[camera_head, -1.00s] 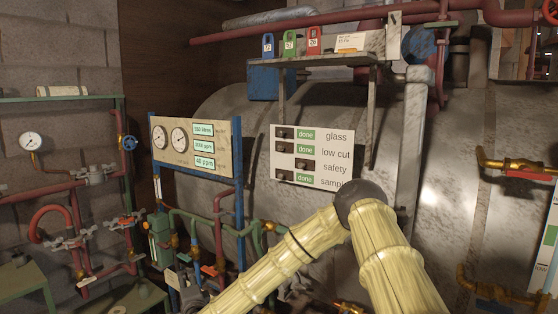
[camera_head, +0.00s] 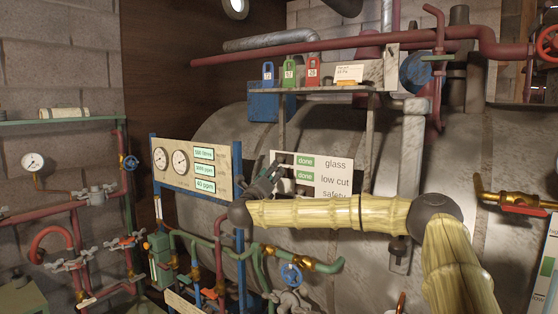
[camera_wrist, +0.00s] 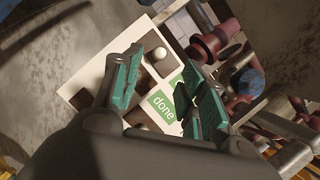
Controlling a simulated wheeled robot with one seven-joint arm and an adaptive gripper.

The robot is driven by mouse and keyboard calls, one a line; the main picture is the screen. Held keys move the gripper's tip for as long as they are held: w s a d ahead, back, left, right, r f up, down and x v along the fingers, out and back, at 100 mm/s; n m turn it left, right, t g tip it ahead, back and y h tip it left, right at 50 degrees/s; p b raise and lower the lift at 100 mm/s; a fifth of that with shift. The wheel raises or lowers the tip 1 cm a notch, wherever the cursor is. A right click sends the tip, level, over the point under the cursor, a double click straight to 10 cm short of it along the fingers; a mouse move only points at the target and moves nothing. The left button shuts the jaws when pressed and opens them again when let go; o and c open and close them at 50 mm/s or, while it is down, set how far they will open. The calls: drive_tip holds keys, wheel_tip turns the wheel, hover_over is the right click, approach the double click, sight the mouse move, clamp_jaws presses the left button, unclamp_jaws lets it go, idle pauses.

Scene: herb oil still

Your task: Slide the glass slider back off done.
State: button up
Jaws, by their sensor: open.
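The white slider board (camera_head: 340,176) hangs on the big tank, with rows labelled glass, low cut and safety in the head view. The glass row shows a green done label (camera_head: 306,161); its slider knob is hidden behind my gripper (camera_head: 272,178). My gripper is at the board's left side. In the wrist view my gripper (camera_wrist: 170,66) is open, with teal finger pads spread over the board (camera_wrist: 82,76). A pale round knob (camera_wrist: 160,52) in a dark slot shows near the fingertips, beside a green done label (camera_wrist: 162,105). I cannot tell which row that knob belongs to.
A gauge panel (camera_head: 183,168) on blue posts stands just left of the board. A shelf (camera_head: 345,90) with coloured tags (camera_head: 290,76) is above. Pipes and a blue valve wheel (camera_head: 291,275) lie below. Red pipes (camera_wrist: 225,35) show right in the wrist view.

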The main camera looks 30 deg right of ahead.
sight(280, 161)
drive_tip(key=p+x, duration=0.3)
drive_tip(key=x, duration=0.5)
drive_tip(key=shift+w+d+r+p, duration=0.1)
drive_tip(key=shift+p, duration=0.3)
clamp_jaws()
